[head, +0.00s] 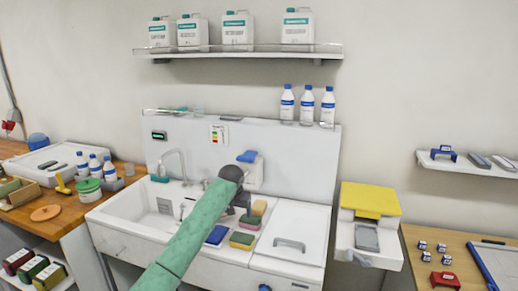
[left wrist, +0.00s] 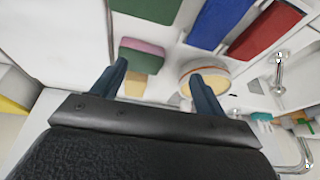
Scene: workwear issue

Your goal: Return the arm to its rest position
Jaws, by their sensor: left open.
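My left arm (head: 195,222), in a green sleeve, reaches up from the bottom of the head view over the sink unit. My left gripper (head: 241,198) is above the ledge between the basin and the white lid, partly hidden by its dark wrist. In the left wrist view its two dark fingers (left wrist: 162,85) are wide apart, with nothing held between them. My right gripper is not in view.
The basin (head: 143,216) with a tap lies left of the arm. A backsplash (head: 290,160) stands behind, with bottles (head: 307,105) on its ledge. A yellow-lidded bin (head: 370,199) stands to the right. Wooden counters flank both sides. The white lid (head: 296,228) is clear except for its handle.

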